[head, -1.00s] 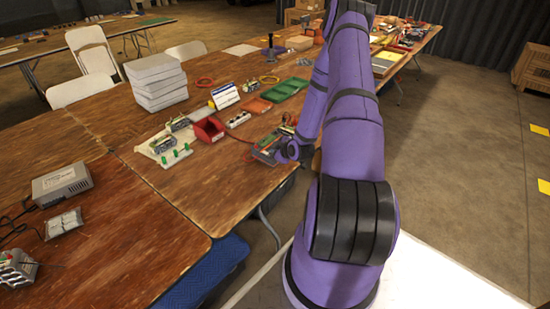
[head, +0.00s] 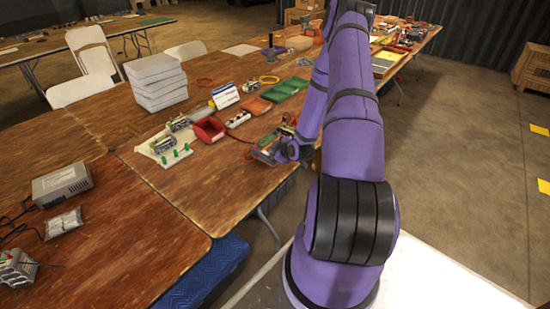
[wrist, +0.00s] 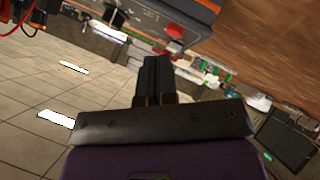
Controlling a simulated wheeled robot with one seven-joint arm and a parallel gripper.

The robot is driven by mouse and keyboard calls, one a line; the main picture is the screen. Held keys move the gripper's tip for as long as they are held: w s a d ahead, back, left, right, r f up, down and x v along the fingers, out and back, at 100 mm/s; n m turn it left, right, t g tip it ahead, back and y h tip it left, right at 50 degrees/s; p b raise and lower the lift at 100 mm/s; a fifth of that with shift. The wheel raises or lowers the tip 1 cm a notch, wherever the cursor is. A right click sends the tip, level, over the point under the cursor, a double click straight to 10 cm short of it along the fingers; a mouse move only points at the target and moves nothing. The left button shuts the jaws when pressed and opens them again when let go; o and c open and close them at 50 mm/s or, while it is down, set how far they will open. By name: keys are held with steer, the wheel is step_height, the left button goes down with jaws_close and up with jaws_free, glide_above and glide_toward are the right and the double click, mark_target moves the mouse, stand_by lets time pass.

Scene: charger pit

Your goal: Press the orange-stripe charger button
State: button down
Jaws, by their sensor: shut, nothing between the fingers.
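A dark grey charger-like unit (wrist: 165,18) with an orange strip along one edge spans the top of the wrist view, beyond my fingertips. In the head view, a unit (head: 266,147) with red and green parts lies at the table's near edge, beside my wrist.
The wooden table (head: 130,215) holds a red bin (head: 209,130), a green tray (head: 291,85), a stack of grey boxes (head: 157,82) and a grey power box (head: 62,184). A red cable (wrist: 17,20) shows at the wrist view's upper left. The floor at right is open.

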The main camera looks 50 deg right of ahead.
steer(key=shift+w+f, duration=0.1)
steer(key=shift+f, duration=0.3)
steer(key=shift+f, duration=0.35)
stand_by(0.8)
steer(key=shift+r, duration=0.75)
steer(key=r, duration=0.2)
steer(key=s+r, duration=0.1)
steer(key=r, duration=0.2)
stand_by(0.5)
stand_by(0.8)
